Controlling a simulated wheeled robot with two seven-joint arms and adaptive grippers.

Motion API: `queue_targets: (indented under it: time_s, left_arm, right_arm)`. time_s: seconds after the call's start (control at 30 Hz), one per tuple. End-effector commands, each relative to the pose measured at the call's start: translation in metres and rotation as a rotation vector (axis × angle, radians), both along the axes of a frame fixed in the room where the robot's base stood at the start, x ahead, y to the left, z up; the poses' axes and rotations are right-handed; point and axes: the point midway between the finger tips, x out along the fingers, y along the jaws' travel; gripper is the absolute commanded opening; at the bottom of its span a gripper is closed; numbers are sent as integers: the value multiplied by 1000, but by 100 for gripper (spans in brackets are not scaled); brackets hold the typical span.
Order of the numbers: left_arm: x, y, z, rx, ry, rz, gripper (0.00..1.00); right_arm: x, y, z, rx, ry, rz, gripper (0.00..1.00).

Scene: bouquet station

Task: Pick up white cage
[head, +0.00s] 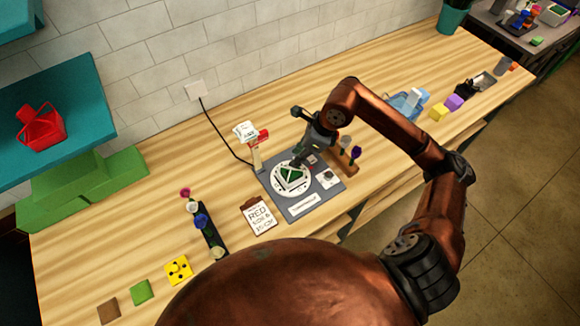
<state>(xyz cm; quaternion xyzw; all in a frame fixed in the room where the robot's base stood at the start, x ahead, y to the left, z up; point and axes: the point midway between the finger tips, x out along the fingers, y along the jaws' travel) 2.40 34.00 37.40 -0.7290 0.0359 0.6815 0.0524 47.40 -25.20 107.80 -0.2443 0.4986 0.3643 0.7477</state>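No white object is clearly recognisable as a cage. A round white piece (278,187) with a green insert sits on a grey mat (304,207) in the middle of the counter. A small white item (245,131) tops a thin post behind it, with a red part beside it. My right gripper (299,159) points down just above the far edge of the round white piece. Its fingers are dark and small, so I cannot tell whether they are open or touching anything. My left gripper is not in view.
A lettered clipboard (260,216) and a dark flower rack (212,235) lie left of the mat. A wooden flower holder (344,166) stands close right of my gripper. A red basket (41,129) is on the teal shelf (85,95). The front-left counter holds coloured squares.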

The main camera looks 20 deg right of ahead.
Motion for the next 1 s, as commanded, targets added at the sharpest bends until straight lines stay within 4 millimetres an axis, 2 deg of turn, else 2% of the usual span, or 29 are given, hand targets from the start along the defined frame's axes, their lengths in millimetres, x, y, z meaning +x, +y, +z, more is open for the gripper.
queue_targets:
  time_s: [0.13, 0.3, 0.43, 0.57, 0.9, 1.0]
  left_arm:
    - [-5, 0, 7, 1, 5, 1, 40]
    - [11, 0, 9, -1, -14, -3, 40]
    - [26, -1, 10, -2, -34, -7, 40]
    - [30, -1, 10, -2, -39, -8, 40]
    - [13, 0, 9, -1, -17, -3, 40]
    - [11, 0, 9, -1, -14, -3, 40]
  right_arm:
    - [0, 6, -22, 4, 5, 1, 28]
    - [6, 12, -39, 2, 1, 2, 28]
    - [7, 13, -42, 0, 1, 4, 28]
    - [7, 13, -41, 0, 0, 4, 28]
    - [7, 13, -41, 0, 1, 4, 4]
    - [7, 13, -41, 0, 1, 4, 0]
